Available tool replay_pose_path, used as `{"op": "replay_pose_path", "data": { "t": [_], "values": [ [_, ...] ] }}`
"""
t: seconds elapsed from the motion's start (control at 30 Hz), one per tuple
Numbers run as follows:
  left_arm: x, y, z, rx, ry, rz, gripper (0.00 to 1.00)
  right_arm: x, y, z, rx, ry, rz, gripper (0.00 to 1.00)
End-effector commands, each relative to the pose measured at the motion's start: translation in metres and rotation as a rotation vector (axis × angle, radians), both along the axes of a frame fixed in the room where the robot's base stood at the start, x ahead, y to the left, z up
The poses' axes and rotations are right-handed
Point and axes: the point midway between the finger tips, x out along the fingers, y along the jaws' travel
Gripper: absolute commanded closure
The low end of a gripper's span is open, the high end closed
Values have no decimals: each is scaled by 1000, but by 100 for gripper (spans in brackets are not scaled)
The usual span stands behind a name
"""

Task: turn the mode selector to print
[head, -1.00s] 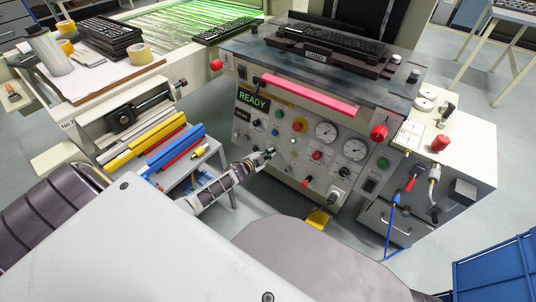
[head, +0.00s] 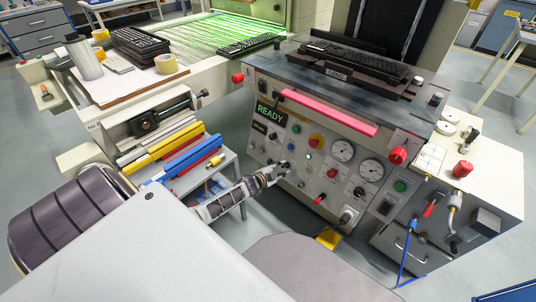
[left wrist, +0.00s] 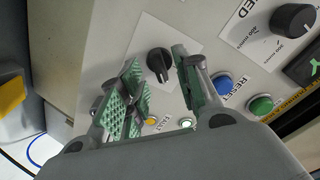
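In the left wrist view, a black rotary knob (left wrist: 159,62), which I take for the mode selector, sits on a white plate (left wrist: 140,40) on the panel. My left gripper (left wrist: 163,82) is open, its green-padded fingers spread on either side of the knob. A gap shows between the knob and both pads; I cannot tell how deep the fingers reach. The knob's set position cannot be read. My right gripper is out of view.
Close to the fingers are a blue reset button (left wrist: 228,83), a green button (left wrist: 260,105), a yellow lamp (left wrist: 152,121) and a larger speed knob (left wrist: 293,18). The panel display (head: 271,115) reads READY.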

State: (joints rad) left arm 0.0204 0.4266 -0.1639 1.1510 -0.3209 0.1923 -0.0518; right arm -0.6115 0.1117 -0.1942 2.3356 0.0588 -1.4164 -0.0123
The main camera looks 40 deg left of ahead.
Motion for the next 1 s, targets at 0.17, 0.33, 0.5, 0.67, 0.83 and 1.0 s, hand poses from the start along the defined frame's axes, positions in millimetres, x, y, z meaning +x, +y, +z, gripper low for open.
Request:
{"op": "replay_pose_path", "data": {
  "t": [0.17, 0.33, 0.5, 0.67, 0.83, 1.0],
  "values": [
    [-12, 2, 3, 1, 1, -1, 67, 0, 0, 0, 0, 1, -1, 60],
    [-24, 2, 7, 1, 0, -2, 67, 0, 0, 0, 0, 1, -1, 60],
    [-36, 4, 10, 0, 1, -1, 67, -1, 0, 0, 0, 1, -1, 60],
    [-48, 5, 14, 1, 1, -2, 67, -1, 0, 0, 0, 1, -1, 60],
    [-60, 6, 18, 1, 1, -1, 67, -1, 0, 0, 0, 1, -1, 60],
    [-72, 7, 21, 1, 1, -2, 67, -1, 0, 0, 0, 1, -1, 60]
  ]
}}
